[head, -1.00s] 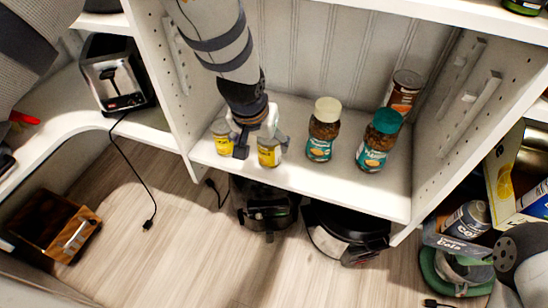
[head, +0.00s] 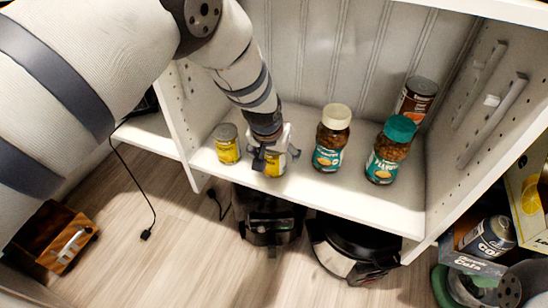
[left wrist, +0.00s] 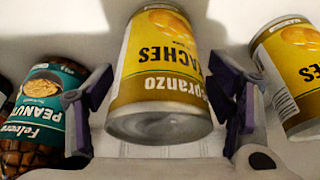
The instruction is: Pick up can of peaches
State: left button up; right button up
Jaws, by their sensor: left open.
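A yellow can of peaches (head: 275,168) stands on the white shelf, partly hidden behind my left gripper (head: 268,157) in the head view. In the left wrist view the can (left wrist: 160,62) is upside down in the picture, with part of its "peaches" label showing. My left gripper (left wrist: 163,108) is open there, with one purple-grey finger on each side of the can. I cannot tell if either finger touches it. A second yellow can (head: 228,146) stands to the left on the shelf; it shows at the right of the left wrist view (left wrist: 292,72). My right gripper is not in view.
Two brown jars, one cream-lidded (head: 331,140) and one teal-lidded (head: 389,152), stand right of the gripper. A brown can (head: 414,98) is behind them. Dark appliances (head: 268,215) sit under the shelf. A wooden box (head: 52,238) is on the floor at left.

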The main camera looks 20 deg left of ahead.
pick_arm(q)
jog(key=c, duration=1.7)
jog(key=r+p, duration=0.2)
jog(key=r, duration=0.5)
jog(key=shift+d+r, duration=0.2)
jog(key=s+d+b, duration=0.4)
jog(key=d, duration=1.5)
jog(key=shift+n+y, duration=0.3)
jog(key=shift+n, duration=0.4)
jog(key=w+a+f+p, duration=0.1)
jog(key=a, duration=0.5)
jog(key=w+a+f+p, duration=0.1)
jog(key=a+p, duration=0.1)
jog(key=a, duration=0.4)
jog(key=w+a+f+p, duration=0.1)
jog(key=w+a+p, duration=0.1)
jog(key=a, duration=0.5)
jog(key=shift+a+f, duration=0.15)
jog(key=shift+a, duration=0.15)
jog(key=shift+f+b, duration=1.3)
jog(key=shift+f, duration=0.4)
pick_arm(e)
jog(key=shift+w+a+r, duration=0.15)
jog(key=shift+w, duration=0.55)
